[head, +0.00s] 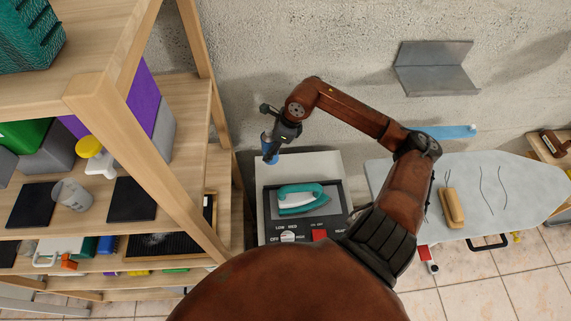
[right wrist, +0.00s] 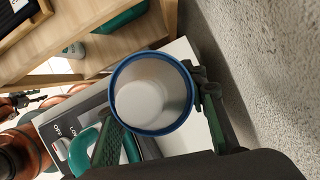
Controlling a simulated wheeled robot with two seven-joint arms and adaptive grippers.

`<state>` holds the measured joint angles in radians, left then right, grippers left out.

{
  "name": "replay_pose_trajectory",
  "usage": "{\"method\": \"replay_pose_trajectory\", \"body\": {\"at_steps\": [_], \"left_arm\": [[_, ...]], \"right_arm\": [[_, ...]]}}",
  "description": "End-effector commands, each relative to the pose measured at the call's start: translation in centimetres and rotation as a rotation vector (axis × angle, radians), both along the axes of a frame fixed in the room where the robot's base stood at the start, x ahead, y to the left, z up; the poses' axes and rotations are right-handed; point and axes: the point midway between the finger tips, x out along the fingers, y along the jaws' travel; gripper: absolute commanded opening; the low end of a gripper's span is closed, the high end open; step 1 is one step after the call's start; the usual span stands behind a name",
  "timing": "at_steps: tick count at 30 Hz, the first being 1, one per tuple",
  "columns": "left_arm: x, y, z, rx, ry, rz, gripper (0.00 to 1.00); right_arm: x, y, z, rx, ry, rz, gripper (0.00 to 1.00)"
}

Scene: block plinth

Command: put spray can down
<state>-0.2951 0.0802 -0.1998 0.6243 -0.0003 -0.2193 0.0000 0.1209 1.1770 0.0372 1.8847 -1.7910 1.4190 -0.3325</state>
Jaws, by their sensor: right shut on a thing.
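My right gripper (head: 273,139) is shut on the blue spray can (head: 269,157). The can hangs in the air over the back left of the white plinth (head: 318,164), beside the wooden shelf. In the right wrist view, the can (right wrist: 186,108) shows end-on, with a blue rim around a pale grey recessed end. The fingers of the right gripper (right wrist: 160,122) lie on either side of it. The gap between the can and the plinth is hard to judge. My left gripper is not in view.
A teal iron (head: 301,198) rests on the plinth's dark panel, behind a knob and a red button (head: 319,235). A wooden shelf (head: 190,95) with several items stands close on the left. An ironing board (head: 500,190) is at the right, and a wall behind.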

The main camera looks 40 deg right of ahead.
Motion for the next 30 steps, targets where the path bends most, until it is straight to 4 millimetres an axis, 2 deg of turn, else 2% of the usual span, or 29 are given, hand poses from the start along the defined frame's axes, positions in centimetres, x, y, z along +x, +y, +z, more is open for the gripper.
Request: {"method": "replay_pose_trajectory", "body": {"at_steps": [3,7,13,18,23,30], "left_arm": [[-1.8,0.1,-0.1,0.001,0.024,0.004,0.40],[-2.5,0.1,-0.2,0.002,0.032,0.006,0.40],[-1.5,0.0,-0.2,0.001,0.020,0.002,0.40],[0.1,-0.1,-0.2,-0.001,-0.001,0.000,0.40],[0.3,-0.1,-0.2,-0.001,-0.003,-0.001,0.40],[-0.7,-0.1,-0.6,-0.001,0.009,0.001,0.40]], "right_arm": [[0.0,0.1,-2.4,0.005,0.001,-0.001,0.06],[0.0,0.1,-4.2,0.004,0.002,0.000,0.06],[0.0,0.1,-5.8,0.003,0.001,0.002,0.06],[-0.1,0.1,-8.1,0.004,0.003,0.002,0.06],[0.0,0.1,-8.6,0.001,0.000,0.004,0.06],[0.0,0.1,-8.9,0.000,0.001,0.004,0.06]]}}
